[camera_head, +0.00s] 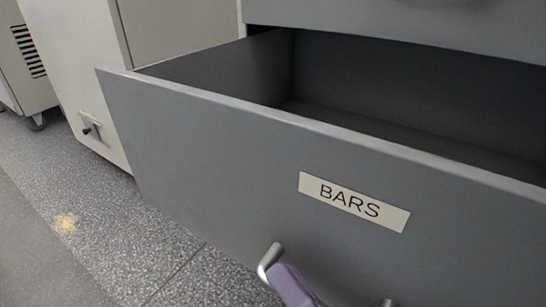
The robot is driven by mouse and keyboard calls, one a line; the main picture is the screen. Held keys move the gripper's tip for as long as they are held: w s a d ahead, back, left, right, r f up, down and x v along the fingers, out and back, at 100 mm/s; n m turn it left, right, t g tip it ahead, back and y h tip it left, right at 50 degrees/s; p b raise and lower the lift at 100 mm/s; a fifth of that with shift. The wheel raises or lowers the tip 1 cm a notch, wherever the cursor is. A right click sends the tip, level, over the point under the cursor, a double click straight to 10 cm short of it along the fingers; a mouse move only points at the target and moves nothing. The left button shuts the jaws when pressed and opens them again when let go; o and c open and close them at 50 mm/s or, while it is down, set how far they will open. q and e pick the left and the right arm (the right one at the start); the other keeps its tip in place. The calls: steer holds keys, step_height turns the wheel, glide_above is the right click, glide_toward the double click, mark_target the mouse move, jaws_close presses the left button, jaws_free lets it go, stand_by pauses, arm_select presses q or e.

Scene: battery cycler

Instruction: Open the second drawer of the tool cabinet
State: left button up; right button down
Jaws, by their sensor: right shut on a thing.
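A grey drawer (215,150) of the tool cabinet stands pulled out, with a white label reading "BARS" (353,202) on its front. Its dark interior (400,105) shows, and the part in view looks empty. A silver bar handle (268,256) sits below the label, with only its two ends in view at the bottom edge. My right gripper (291,286) shows as a purple finger at the handle and is shut on it. The rest of this gripper is cut off by the frame. My left gripper is not in view.
Above the open drawer is another grey front (420,25), flush and closed. A pale cabinet (75,70) with a small latch stands at the left, and a vented unit on a caster (25,60) is beyond it.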

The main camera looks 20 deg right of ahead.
steer(key=shift+s+a, duration=1.25)
steer(key=shift+a, duration=0.2)
steer(key=c, duration=1.2)
jaws_free()
steer(key=shift+o, duration=0.2)
steer(key=v, duration=1)
steer(key=shift+p, duration=0.4)
